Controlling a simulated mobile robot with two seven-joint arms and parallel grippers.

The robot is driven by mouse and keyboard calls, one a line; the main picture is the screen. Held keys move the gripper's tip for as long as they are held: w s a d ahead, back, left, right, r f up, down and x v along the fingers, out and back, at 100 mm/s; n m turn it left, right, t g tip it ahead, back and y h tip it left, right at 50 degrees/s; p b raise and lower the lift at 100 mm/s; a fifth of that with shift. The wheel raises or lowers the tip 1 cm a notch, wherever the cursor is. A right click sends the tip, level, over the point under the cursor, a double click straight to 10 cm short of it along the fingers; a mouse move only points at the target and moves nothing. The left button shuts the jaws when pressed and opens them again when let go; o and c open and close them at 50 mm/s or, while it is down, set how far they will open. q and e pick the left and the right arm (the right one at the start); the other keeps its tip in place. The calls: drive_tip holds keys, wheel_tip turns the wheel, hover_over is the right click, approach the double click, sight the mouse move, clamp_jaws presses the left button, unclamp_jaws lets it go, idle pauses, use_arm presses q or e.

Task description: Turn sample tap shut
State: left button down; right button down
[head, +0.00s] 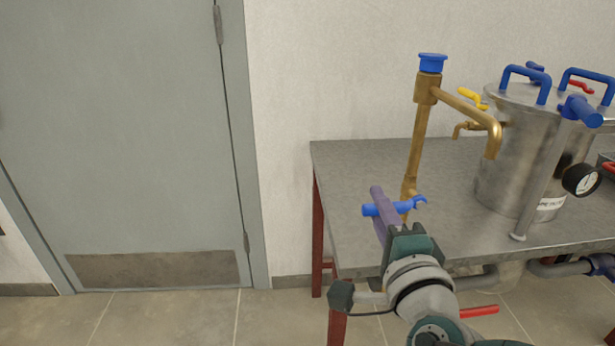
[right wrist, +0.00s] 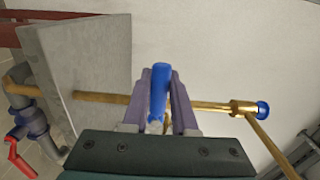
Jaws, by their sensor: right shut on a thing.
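A brass standpipe (head: 418,140) with a blue cap (head: 432,63) and a bent spout rises at the table's front left part. A blue bar handle (head: 415,204) sits low at the pipe. My right gripper (head: 381,207) is shut on this blue handle. In the right wrist view the blue handle (right wrist: 160,88) lies between both purple fingers of the gripper (right wrist: 160,100), with the brass pipe (right wrist: 205,105) behind. A small brass tap with a yellow lever (head: 471,97) is on the steel vessel's left side, apart from my gripper. My left gripper is not in view.
A grey metal table (head: 350,165) on red legs carries a steel vessel (head: 505,165) with blue handles and a dial gauge (head: 581,180). Grey piping with a red lever (head: 479,311) runs below the table front. A grey door (head: 120,130) and clear floor are at left.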

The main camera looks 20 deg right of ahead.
drive_tip(key=shift+f, duration=0.1)
drive_tip(key=c, duration=0.7)
unclamp_jaws()
drive_tip(key=shift+s, duration=0.2)
drive_tip(key=p+v, duration=0.2)
drive_tip(key=v, duration=0.7)
drive_tip(key=shift+s+a+p, duration=0.15)
drive_tip(key=shift+s+p, duration=0.1)
drive_tip(key=shift+p, duration=0.1)
